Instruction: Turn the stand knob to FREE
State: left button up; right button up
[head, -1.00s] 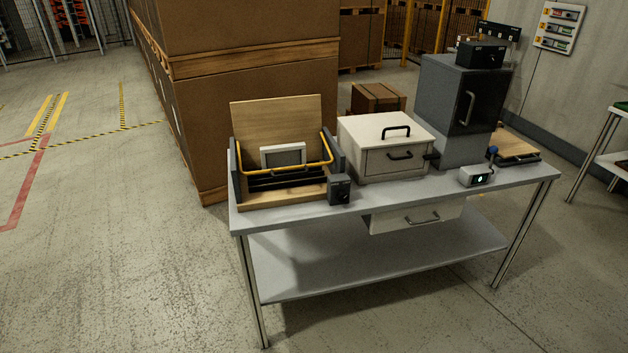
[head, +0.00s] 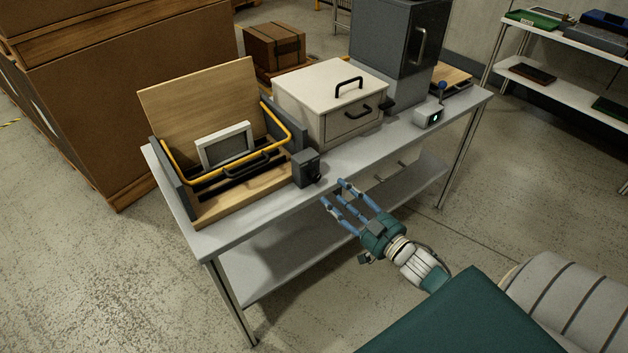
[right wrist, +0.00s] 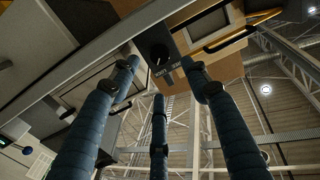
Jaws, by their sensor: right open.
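The stand knob (head: 316,177) is small and dark, on the side of a dark box (head: 303,166) at the table's front edge, beside the wooden stand (head: 212,212). In the right wrist view the round black knob (right wrist: 158,53) shows between my spread fingers, with pale lettering on the box by it. I cannot read the lettering or the knob's setting. My right gripper (head: 333,194) has blue fingers spread open and empty. It points at the box from the front right, apart from the knob. It also shows in the right wrist view (right wrist: 160,75). My left gripper is not in view.
The grey table (head: 345,157) also bears a cream box (head: 300,112) with black handles, a dark grey cabinet (head: 385,45) and a small device with a green light (head: 428,117). Large cardboard boxes (head: 120,90) stand behind at left. The floor in front is clear.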

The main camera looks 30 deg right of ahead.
aim_at(317, 179)
jog(key=w, duration=0.2)
jog(key=w+b, duration=0.1)
jog(key=shift+w+a+f, duration=0.2)
jog(key=shift+w, duration=0.2)
jog(key=w, duration=0.1)
jog(key=w+b, duration=0.2)
jog(key=shift+w+a, duration=0.25)
jog(key=shift+w, duration=0.1)
jog(key=shift+w+r, duration=0.1)
jog(key=shift+w, duration=0.3)
jog(key=c, duration=1.2)
jog(key=shift+o, duration=0.2)
